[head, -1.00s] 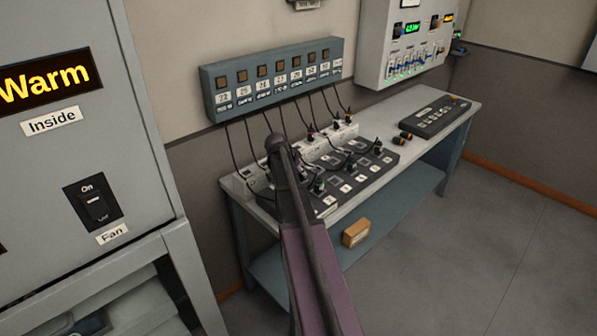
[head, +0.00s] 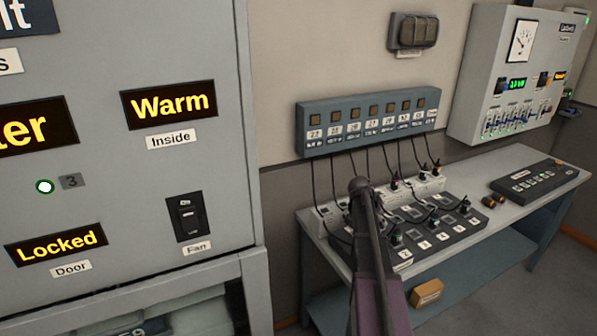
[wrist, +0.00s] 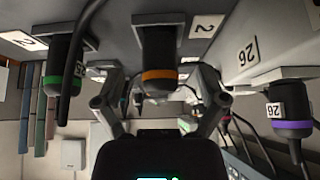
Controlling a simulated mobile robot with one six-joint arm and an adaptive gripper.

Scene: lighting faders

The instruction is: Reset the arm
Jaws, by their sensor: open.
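My gripper (wrist: 158,98) is open in the wrist view, one finger on each side. A black plug with an orange band (wrist: 159,50) stands between the fingers, farther from the camera; I cannot tell whether they touch it. In the head view my dark arm (head: 374,255) reaches over the bench with the strip of plugs, and my gripper cannot be made out there.
A green-banded plug (wrist: 65,68) with a cable is close on the left, and a purple-banded plug (wrist: 291,120) is on the right. Cables hang from a blue button panel (head: 367,120) to the bench (head: 480,172). A grey cabinet (head: 225,90) stands left.

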